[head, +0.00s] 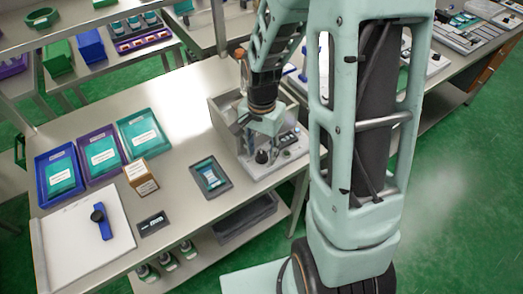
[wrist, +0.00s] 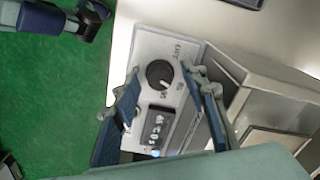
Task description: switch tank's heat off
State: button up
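The tank (head: 226,113) is a grey open-topped box on the table, partly hidden by my arm in the head view. Its light control panel (wrist: 150,43) fills the middle of the wrist view. A round black knob (wrist: 159,74) sits on the panel, with small printed marks around it and a dark display (wrist: 158,128) below it. My gripper (wrist: 161,72) is open, with one blue-and-grey finger on each side of the knob. I cannot tell whether either fingertip touches it. In the head view my gripper (head: 261,142) is over the panel.
A dark tray with a teal item (head: 211,178) lies left of the tank. A brown box (head: 141,177), blue, purple and teal trays (head: 141,129), and a white board with a blue strap (head: 104,224) are farther left. Bare table lies behind the dark tray.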

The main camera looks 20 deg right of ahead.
jog(key=shift+f, duration=0.2)
grip_shut()
